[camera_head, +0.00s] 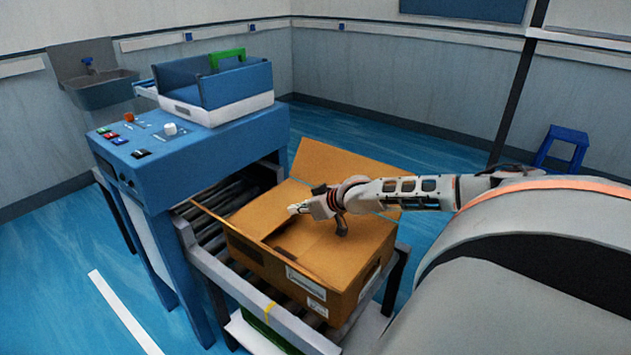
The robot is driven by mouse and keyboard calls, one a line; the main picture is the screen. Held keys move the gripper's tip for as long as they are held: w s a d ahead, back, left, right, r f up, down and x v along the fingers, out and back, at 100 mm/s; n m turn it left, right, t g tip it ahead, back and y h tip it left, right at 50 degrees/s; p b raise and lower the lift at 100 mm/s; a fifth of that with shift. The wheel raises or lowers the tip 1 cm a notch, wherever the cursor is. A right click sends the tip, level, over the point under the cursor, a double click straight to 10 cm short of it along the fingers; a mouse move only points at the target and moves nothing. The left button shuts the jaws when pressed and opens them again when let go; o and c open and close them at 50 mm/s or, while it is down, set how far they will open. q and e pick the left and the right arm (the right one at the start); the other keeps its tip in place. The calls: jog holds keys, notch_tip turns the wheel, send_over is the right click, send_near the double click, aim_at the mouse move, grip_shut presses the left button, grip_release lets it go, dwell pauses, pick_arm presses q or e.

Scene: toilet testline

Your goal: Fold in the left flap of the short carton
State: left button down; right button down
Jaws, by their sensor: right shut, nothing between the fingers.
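The short carton (342,272) is an open brown box on the roller conveyor. Its left flap (222,222) shows nearly edge-on as a thin strip, sticking out past the carton's left side. The far flap (345,168) stands up and leans outward. Other top panels lie roughly flat across the opening, with a dark gap near the left side. My right gripper (296,209) reaches in from the right over the carton's top. Its fingers are shut and empty, pointing left, right of the left flap. Whether it touches a panel I cannot tell. My left gripper is not in view.
A blue machine (190,160) with buttons stands left of the carton, carrying a blue-and-white tray (215,95) with a green handle. The conveyor's metal rail (255,300) runs along the near side. A blue stool (563,148) stands far right.

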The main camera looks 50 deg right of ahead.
jog(key=p+v, duration=0.7)
jog(key=v, duration=0.4)
jog(key=shift+s, duration=0.3)
jog(key=shift+f, duration=0.1)
dwell(0.5)
